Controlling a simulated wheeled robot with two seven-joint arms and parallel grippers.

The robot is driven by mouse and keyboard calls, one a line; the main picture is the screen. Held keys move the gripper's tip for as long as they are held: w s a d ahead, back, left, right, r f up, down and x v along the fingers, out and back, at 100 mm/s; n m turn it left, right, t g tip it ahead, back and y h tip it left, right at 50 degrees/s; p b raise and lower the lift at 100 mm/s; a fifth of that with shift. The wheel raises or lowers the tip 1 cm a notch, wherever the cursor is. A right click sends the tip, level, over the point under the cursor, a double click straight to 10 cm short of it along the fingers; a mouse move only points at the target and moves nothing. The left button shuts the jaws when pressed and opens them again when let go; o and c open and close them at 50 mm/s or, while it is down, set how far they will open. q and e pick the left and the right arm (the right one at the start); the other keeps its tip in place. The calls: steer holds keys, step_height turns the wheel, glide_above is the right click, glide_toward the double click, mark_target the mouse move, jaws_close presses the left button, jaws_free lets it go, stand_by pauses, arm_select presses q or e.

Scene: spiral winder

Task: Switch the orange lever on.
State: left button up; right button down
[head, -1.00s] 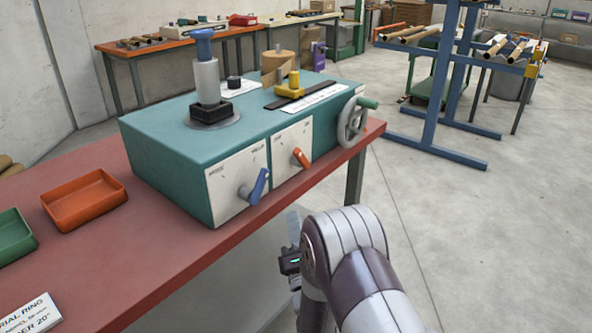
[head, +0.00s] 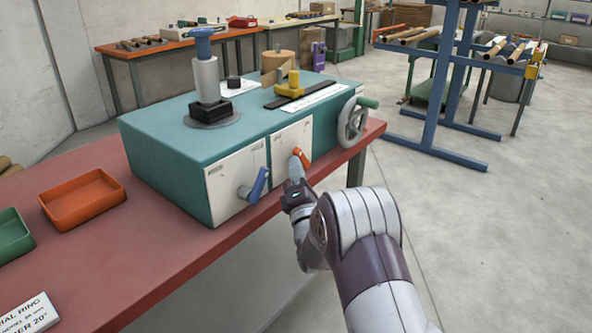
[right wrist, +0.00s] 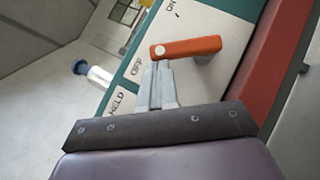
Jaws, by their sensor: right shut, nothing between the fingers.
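The orange lever (head: 302,158) is on a white panel (head: 282,142) on the front of the teal machine (head: 160,145). It leans up and left. In the right wrist view the lever (right wrist: 190,47) has its rounded end toward the "OFF" label, and part of "ON" shows at the top. My right gripper (head: 295,165) is shut and empty, just left of the lever in the head view. In the right wrist view its fingertips (right wrist: 158,66) are right at the lever's rounded end; I cannot tell whether they touch. My left gripper is out of view.
A blue lever (head: 255,186) is close on the left on its own panel. A handwheel (head: 354,122) sticks out at the machine's right end. The red table's front edge (head: 235,222) runs below the panels. Orange (head: 83,222) and green trays lie left.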

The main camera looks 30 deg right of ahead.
stand_by(0.3)
steer(key=shift+d+r+m+p, duration=0.1)
steer(key=shift+r+m+p, duration=0.2)
steer(key=shift+m+p, duration=0.25)
steer(key=shift+g, duration=0.3)
steer(key=shift+d+r+m+g+p, duration=0.1)
steer(key=shift+r+m+g+p, duration=0.35)
steer(key=shift+p, duration=0.4)
steer(key=w+d+r+m+g+y+p, duration=0.1)
steer(key=d+m+g+p, duration=0.5)
steer(key=p, duration=0.6)
steer(key=shift+w+r+m+y, duration=0.3)
steer(key=shift+w+r+m, duration=0.4)
steer(key=shift+w+r, duration=0.25)
steer(key=shift+s+d+r, duration=0.1)
steer(key=shift+d+r, duration=0.05)
steer(key=shift+r, duration=0.05)
